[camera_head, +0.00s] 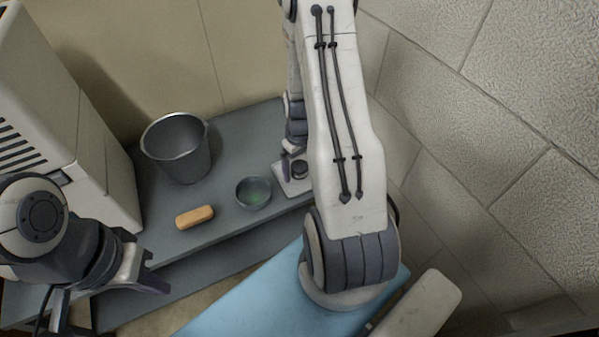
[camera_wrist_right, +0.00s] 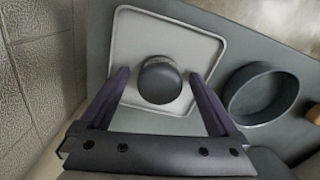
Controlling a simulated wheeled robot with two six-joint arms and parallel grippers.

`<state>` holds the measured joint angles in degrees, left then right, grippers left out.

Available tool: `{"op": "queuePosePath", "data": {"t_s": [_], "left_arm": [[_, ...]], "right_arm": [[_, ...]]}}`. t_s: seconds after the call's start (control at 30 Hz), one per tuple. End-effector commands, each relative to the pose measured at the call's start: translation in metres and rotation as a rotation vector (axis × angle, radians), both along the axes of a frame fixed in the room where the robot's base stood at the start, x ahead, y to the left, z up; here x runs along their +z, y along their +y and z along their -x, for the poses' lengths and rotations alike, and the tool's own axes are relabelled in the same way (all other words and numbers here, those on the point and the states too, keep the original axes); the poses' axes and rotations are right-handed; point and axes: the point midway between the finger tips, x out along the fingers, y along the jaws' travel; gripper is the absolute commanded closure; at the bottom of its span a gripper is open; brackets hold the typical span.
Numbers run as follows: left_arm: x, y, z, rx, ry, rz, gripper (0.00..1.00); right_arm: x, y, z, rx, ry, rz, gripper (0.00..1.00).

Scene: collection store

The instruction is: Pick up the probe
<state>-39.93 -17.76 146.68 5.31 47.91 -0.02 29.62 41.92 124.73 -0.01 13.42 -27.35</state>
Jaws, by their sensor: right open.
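A dark, round-topped piece (camera_wrist_right: 160,80), which I take to be the probe seen from above, stands on a pale square tray (camera_wrist_right: 135,30) in the right wrist view. In the head view its dark top (camera_head: 300,168) shows on the tray (camera_head: 293,187), partly hidden by my right arm. My right gripper (camera_wrist_right: 158,76) is open, with one finger on each side of the dark piece and gaps between. In the head view the right gripper (camera_head: 291,152) is over the tray. My left gripper (camera_head: 112,300) is open and empty at the lower left.
An orange-tan bar (camera_head: 195,217) and a metal bucket (camera_head: 177,148) are further left on the grey shelf (camera_head: 232,150). A white cabinet (camera_head: 70,110) bounds the left, a block wall (camera_head: 480,130) the right.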

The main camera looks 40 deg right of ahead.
Motion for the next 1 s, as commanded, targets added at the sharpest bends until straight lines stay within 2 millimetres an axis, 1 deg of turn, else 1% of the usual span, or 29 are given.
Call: {"op": "queuePosePath", "data": {"t_s": [0.17, 0.2, 0.27, 0.3, 0.37, 0.4, 0.43, 0.67, 0.77, 0.87, 0.97, 1.0], "left_arm": [[0.001, 0.0, 0.0, 0.0, 0.0, 0.0, 1.0], [0.001, 0.0, 0.0, 0.0, 0.0, 0.0, 1.0], [0.001, 0.0, 0.0, 0.0, 0.0, 0.0, 1.0], [0.001, 0.0, 0.0, 0.0, 0.0, 0.0, 1.0], [0.001, 0.0, 0.0, 0.0, 0.0, 0.0, 1.0], [0.001, 0.0, 0.0, 0.0, 0.0, 0.0, 1.0], [0.001, 0.0, 0.0, 0.0, 0.0, 0.0, 1.0], [0.001, 0.0, 0.0, 0.0, 0.0, 0.0, 1.0], [0.003, 0.0, 0.0, 0.0, 0.0, 0.0, 1.0], [0.008, 0.0, 0.0, 0.0, 0.0, 0.0, 1.0], [0.015, 0.0, 0.0, 0.0, 0.0, 0.0, 1.0], [0.019, 0.0, 0.0, 0.0, 0.0, 0.0, 1.0]], "right_arm": [[0.0, 0.0, 0.0, 0.0, -0.002, 0.001, 0.04], [0.0, 0.0, 0.0, 0.0, -0.001, 0.001, 0.11], [0.0, 0.0, 0.0, 0.0, -0.001, 0.001, 0.34], [0.0, 0.0, 0.0, 0.0, -0.001, 0.001, 0.5], [0.0, 0.0, 0.0, 0.0, -0.001, 0.001, 0.73], [0.0, 0.0, 0.0, 0.0, -0.001, 0.001, 0.88], [0.0, 0.0, 0.0, 0.0, -0.001, 0.001, 0.97], [0.001, 0.0, 0.0, 0.0, -0.002, 0.001, 0.96], [0.006, 0.0, -0.001, 0.0, -0.002, 0.001, 0.96], [0.015, -0.001, -0.001, 0.0, -0.003, 0.002, 0.96], [0.03, -0.001, -0.001, 0.0, -0.003, 0.002, 0.96], [0.038, -0.001, -0.001, 0.0, -0.004, 0.002, 0.96]]}}
